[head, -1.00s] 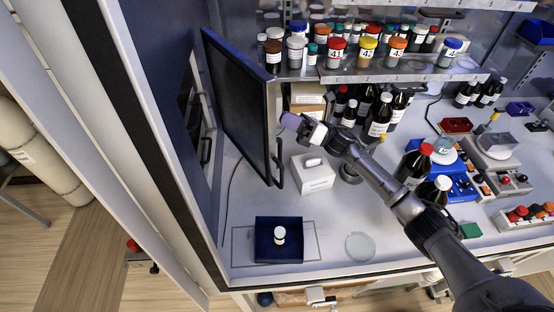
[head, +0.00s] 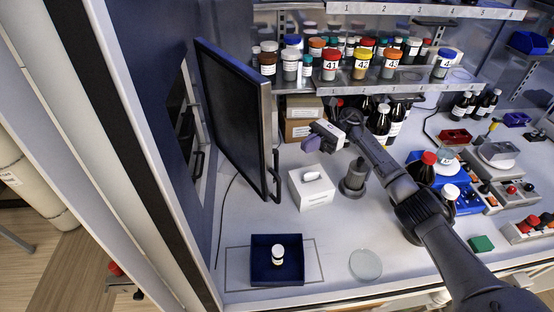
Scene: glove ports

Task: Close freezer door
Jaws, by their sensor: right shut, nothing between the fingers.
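The freezer door (head: 236,110) is the dark panel at the left of the bench. It stands swung out over the bench, with a dark handle (head: 277,176) on its right edge. My right gripper (head: 312,144), with purplish fingertips, is to the right of the door's edge and above the tissue box. It is shut and empty, and a gap shows between it and the door. The freezer opening behind the door is mostly hidden. My left gripper is not in view.
A white tissue box (head: 312,190) stands below my right gripper. A blue tray (head: 276,277) with a small bottle (head: 279,255) lies at the front. A glass dish (head: 366,265) lies nearby. Cardboard boxes (head: 302,118) and dark bottles stand behind, under a shelf of jars.

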